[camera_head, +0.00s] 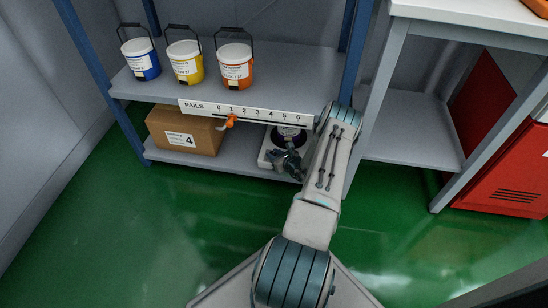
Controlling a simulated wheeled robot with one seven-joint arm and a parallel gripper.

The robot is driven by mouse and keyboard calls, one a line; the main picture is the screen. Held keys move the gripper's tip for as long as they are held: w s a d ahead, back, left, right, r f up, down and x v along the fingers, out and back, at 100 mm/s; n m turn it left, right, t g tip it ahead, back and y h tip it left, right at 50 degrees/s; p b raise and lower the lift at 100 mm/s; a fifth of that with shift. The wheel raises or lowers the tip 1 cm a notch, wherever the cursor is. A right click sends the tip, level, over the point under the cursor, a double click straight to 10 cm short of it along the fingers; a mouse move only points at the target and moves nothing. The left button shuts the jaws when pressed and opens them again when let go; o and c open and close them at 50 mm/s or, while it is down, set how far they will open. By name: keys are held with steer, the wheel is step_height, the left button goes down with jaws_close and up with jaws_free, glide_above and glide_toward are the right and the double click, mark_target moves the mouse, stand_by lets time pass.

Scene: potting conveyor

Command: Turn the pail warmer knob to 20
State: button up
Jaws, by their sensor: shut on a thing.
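A white unit (266,152) with a dark purple round part (291,132) stands on the lower shelf, partly behind my arm. It looks like the pail warmer. My gripper (287,166) is at the front of this unit and shut on a small part there, apparently its knob. The knob and any dial marks are hidden by the gripper, so the setting cannot be read.
Blue (143,61), yellow (186,65) and orange (234,68) pails stand on the upper shelf. A PAILS scale rail (250,112) with an orange pointer (230,121) runs above the gripper. A cardboard box (182,132) sits left. Green floor (130,230) is clear.

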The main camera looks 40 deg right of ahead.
steer(key=shift+d+f+n+y+b, duration=0.15)
steer(key=shift+n+y+b, duration=0.85)
steer(key=shift+y, duration=0.4)
steer(key=o, duration=1)
steer(key=p+v, duration=0.1)
steer(key=v, duration=0.1)
steer(key=p+v, duration=0.1)
steer(key=v, duration=0.1)
steer(key=p+v, duration=0.1)
steer(key=v, duration=0.1)
steer(key=shift+r, duration=0.35)
steer(key=shift+s+d+r, duration=0.1)
steer(key=shift+s+r, duration=0.05)
steer(key=shift+s, duration=0.55)
